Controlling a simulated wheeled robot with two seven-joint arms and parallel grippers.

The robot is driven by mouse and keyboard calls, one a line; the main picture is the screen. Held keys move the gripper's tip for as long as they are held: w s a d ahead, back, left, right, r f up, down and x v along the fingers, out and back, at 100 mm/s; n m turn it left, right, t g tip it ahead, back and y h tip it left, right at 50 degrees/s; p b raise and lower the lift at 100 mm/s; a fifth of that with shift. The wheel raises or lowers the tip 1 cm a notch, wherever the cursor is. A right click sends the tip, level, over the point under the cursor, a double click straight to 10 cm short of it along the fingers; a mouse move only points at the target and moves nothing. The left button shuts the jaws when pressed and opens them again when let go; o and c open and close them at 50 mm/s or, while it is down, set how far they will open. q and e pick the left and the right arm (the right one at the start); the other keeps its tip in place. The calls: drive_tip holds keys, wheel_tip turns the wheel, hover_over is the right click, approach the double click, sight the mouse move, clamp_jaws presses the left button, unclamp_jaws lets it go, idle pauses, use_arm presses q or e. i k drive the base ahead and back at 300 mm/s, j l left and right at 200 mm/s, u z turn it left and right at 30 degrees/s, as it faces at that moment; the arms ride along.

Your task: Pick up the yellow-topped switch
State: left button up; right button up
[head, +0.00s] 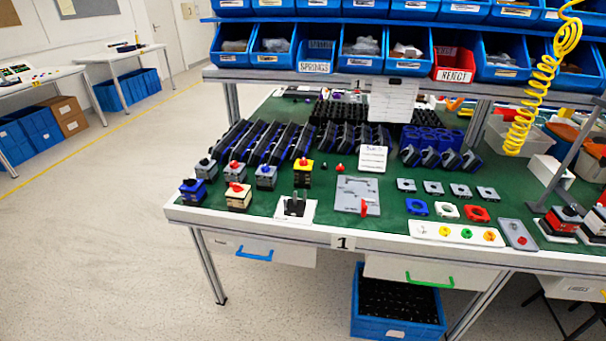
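The yellow-topped switch (303,173) stands upright on the green table top (325,215), at the right end of a group of small switches. It has a yellow upper part, a dark body and a small red detail on top. Neither of my grippers is in view, and nothing is seen touching the switch.
Grey, blue and beige switches (237,196) stand left of it. Dark blue-black parts (268,143) are racked behind. In front are a black fixture on a white pad (296,209) and a grey plate (357,196). Blue bins (362,47) hang above the table's back.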

sight(304, 177)
drive_tip(key=i+z, duration=0.4)
drive_tip(key=i+j+z, duration=0.15)
drive_tip(key=i+z, duration=0.25)
drive_tip(key=k, duration=0.05)
